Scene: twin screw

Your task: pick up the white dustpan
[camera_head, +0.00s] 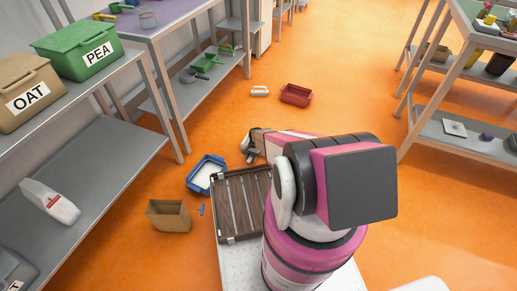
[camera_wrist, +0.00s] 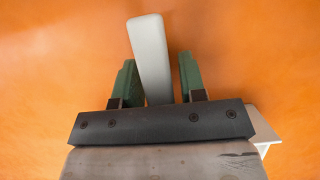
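A pale grey-white bar (camera_wrist: 152,55), which looks like the handle of the white dustpan, stands out between my gripper's two green fingers in the wrist view. My gripper (camera_wrist: 160,82) is open around it. The left finger is very close to the bar, and a narrow gap shows at the right finger. A pale flat edge (camera_wrist: 267,131) shows at the lower right behind the gripper body; it may be part of the dustpan. In the head view my gripper (camera_head: 252,155) is low over the floor, and a little white shows beside it. The rest is hidden by my arm.
A blue tub with white contents (camera_head: 192,184) and a brown paper bag (camera_head: 169,216) stand left of my gripper. Shelves line the left (camera_head: 110,150) and right.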

